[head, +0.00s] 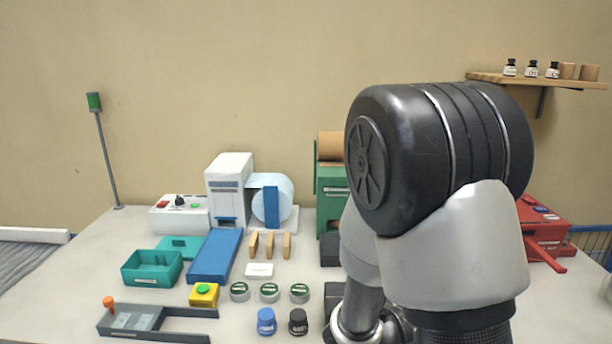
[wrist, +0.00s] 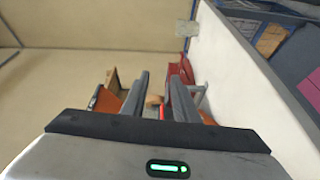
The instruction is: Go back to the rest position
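My gripper (wrist: 159,76) shows in the wrist view as two grey fingers standing apart. The gap between them shows background things, and I see nothing held in it. In the head view my arm fills the right of the middle, and the gripper itself is hidden or out of frame there. The arm hides part of the table (head: 80,300) and part of a green machine (head: 331,200) with a brown roll on top.
On the table are a teal bin (head: 152,281), a blue tray (head: 214,256), several green-lidded tins, a blue jar (head: 266,322) and a black jar (head: 298,322). A red box (head: 545,215) stands right of my arm. A shelf (head: 590,82) hangs at upper right.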

